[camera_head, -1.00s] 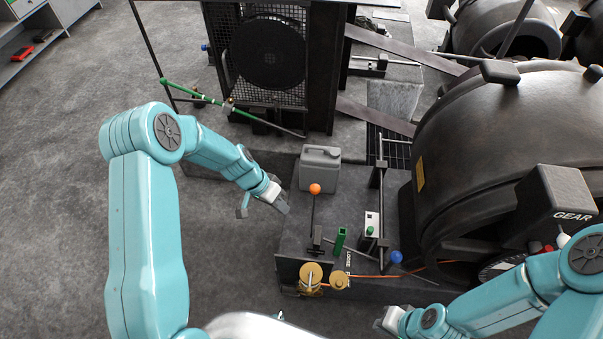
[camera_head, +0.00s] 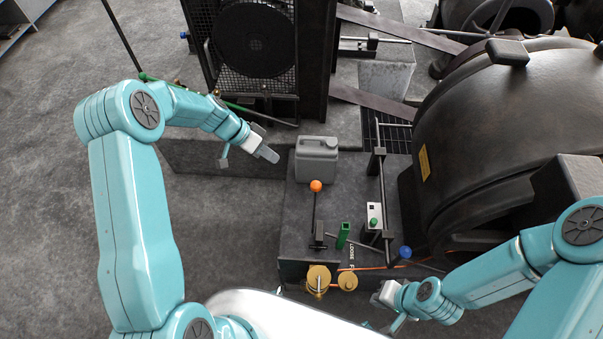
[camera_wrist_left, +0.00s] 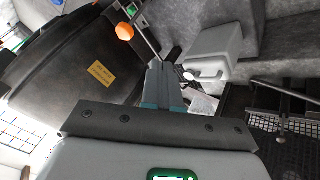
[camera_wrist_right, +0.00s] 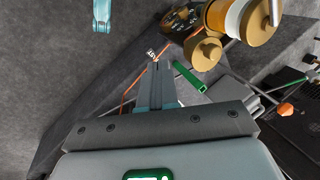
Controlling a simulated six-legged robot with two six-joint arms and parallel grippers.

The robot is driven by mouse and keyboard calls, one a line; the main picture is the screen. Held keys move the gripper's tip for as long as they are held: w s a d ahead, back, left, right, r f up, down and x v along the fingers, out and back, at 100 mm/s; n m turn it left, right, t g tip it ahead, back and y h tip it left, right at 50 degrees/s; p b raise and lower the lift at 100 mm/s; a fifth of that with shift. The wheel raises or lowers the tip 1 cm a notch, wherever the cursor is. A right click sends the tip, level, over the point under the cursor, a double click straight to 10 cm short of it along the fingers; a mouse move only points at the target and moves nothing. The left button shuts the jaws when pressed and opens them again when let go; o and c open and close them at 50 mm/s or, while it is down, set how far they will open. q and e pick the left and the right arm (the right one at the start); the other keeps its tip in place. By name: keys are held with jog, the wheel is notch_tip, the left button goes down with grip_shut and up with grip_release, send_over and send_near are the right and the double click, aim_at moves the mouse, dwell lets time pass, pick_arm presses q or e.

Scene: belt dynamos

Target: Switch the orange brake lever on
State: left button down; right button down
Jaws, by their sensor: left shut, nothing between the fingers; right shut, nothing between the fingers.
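The brake lever is a thin dark rod with an orange ball knob (camera_head: 316,186), standing on the dark machine bed in front of a grey canister (camera_head: 316,160). The orange knob also shows in the left wrist view (camera_wrist_left: 125,32) and at the right edge of the right wrist view (camera_wrist_right: 286,109). My left gripper (camera_head: 247,158) is shut and empty, left of the lever and canister, apart from both. My right gripper (camera_head: 384,304) is shut and empty, near the front edge of the bed, right of two brass wheels.
A green post (camera_head: 343,236), a small box with a green button (camera_head: 374,217) and a blue-knobbed lever (camera_head: 405,252) stand right of the orange lever. Brass wheels (camera_head: 319,281) sit at the front edge. A large dark dynamo (camera_head: 500,150) fills the right. Open floor lies left.

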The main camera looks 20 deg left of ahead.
pick_arm(q)
jog(key=shift+s+d+f, duration=0.1)
jog(key=shift+d, duration=0.05)
jog(key=d+f+p, duration=0.3)
jog(key=d+f, duration=0.4)
jog(key=d, duration=0.2)
jog(key=shift+w+f+p, duration=0.25)
jog(key=shift+w+p, duration=0.15)
jog(key=shift+d, duration=0.1)
